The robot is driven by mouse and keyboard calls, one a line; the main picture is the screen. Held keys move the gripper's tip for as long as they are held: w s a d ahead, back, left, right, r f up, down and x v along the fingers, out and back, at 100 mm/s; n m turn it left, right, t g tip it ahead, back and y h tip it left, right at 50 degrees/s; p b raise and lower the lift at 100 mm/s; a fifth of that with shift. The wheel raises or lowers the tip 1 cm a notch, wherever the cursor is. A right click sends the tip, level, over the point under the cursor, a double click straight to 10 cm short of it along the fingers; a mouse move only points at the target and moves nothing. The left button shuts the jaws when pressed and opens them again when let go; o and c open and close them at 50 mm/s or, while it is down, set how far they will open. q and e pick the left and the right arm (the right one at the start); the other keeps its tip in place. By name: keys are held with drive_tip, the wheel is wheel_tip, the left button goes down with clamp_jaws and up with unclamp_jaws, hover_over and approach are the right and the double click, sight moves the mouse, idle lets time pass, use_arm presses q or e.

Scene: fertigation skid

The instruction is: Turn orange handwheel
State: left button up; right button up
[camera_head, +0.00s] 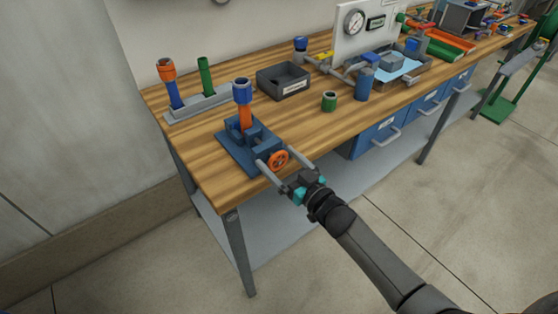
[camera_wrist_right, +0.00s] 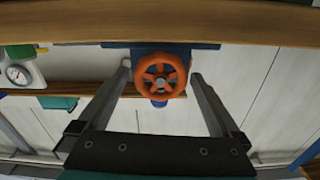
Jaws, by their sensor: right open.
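The orange handwheel (camera_head: 278,161) is a small spoked wheel on the front of a blue vise-like fixture (camera_head: 233,151) at the near left bench edge. In the right wrist view the handwheel (camera_wrist_right: 150,88) faces me, with a grey hub. My right gripper (camera_head: 275,158) is open, its two long grey fingers pointing at the bench. In the wrist view the fingertips (camera_wrist_right: 160,69) lie on either side of the wheel, with a visible gap on each side. Whether the tips reach the wheel's depth is hard to tell. My left gripper is not in view.
The fixture holds an upright orange and blue piece (camera_head: 243,104). A grey rack (camera_head: 195,105) with two upright pieces, a dark bin (camera_head: 284,82) and a green cup (camera_head: 329,101) stand behind on the wooden bench (camera_head: 300,125). Blue drawers (camera_head: 378,138) hang below. Floor in front is clear.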

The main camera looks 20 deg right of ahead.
drive_tip(key=shift+w+a, duration=0.1)
drive_tip(key=c, duration=1.3)
drive_tip(key=shift+n, duration=0.4)
drive_tip(key=n, duration=0.3)
drive_tip(key=shift+a+n, duration=0.15)
drive_tip(key=shift+n, duration=1.85)
drive_tip(key=o, duration=1.3)
drive_tip(key=shift+f, duration=0.1)
